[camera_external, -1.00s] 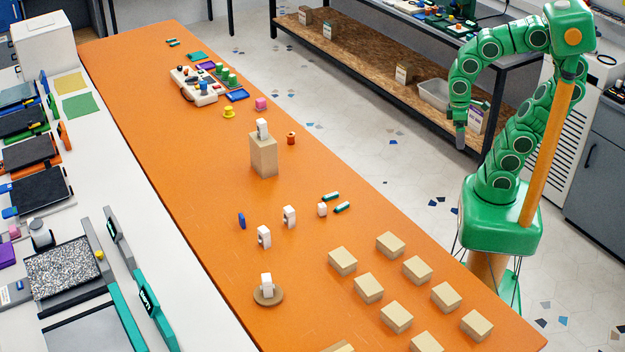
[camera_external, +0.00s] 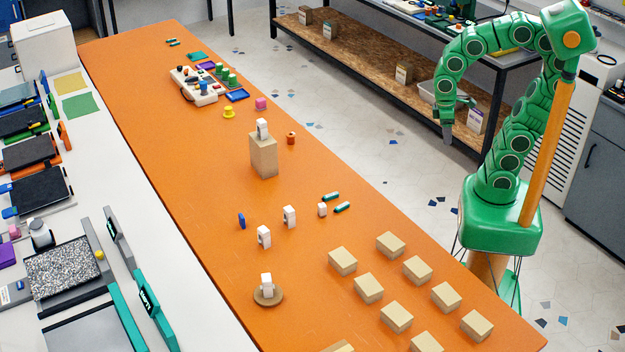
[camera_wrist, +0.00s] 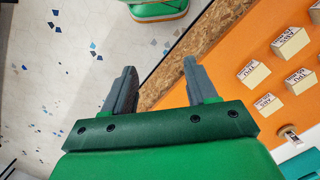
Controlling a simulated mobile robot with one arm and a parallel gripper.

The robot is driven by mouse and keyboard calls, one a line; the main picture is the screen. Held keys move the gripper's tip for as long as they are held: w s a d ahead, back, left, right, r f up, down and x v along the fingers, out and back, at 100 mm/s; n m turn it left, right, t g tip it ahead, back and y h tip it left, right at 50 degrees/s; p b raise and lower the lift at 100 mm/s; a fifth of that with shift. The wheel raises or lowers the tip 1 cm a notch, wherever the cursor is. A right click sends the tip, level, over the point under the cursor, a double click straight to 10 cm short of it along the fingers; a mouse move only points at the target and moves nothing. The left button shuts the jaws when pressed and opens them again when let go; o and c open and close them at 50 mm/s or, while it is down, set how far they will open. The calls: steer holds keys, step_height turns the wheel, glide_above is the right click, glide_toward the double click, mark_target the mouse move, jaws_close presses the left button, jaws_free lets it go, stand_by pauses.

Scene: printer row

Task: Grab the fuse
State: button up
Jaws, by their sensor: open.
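No thing in view is clearly marked as the fuse. Two small teal-and-white cylinders (camera_external: 331,197) lie on the orange table near its right edge and may be fuses; I cannot tell. Small white upright pieces stand near them, one (camera_external: 264,237) to the left, another (camera_external: 289,216) between, and a small white block (camera_external: 322,209) beside the cylinders. My gripper (camera_external: 447,138) hangs beyond the table's right edge, over the floor, well apart from all of these. In the wrist view its two fingers (camera_wrist: 159,68) are spread with nothing between them.
Several beige labelled blocks (camera_external: 369,288) stand on the near right of the orange table (camera_external: 200,200). A tall beige block (camera_external: 264,158) with a white piece on top stands mid-table. A white piece sits on a round base (camera_external: 267,297). A white device (camera_external: 195,88) lies farther back.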

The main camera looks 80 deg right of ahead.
steer(key=w+d+f+n+h, duration=0.2)
steer(key=w+n+h, duration=0.1)
steer(key=w, duration=0.4)
steer(key=w+d+f+n+h, duration=0.2)
steer(key=w, duration=0.6)
steer(key=n+t+h, duration=0.5)
steer(key=n+h, duration=0.2)
steer(key=n, duration=0.5)
glide_above(320, 205)
steer(key=s+d, duration=0.6)
steer(key=d, duration=0.3)
step_height(320, 205, down, 10)
steer(key=a+f+n+t, duration=0.1)
steer(key=a+f+n, duration=0.1)
steer(key=a+f, duration=0.1)
steer(key=w+a+f+n+t, duration=0.1)
steer(key=a+f+n+t, duration=0.1)
steer(key=a, duration=0.3)
steer(key=w+a+f+n+t+y, duration=0.1)
steer(key=a+f+n, duration=0.2)
steer(key=a+f, duration=0.1)
steer(key=shift+w+a+t, duration=0.2)
steer(key=shift+a+t, duration=0.1)
steer(key=shift+a, duration=0.1)
steer(key=shift+x, duration=3.9)
steer(key=shift+a+f, duration=0.1)
steer(key=c, duration=1)
steer(key=shift+c, duration=0.2)
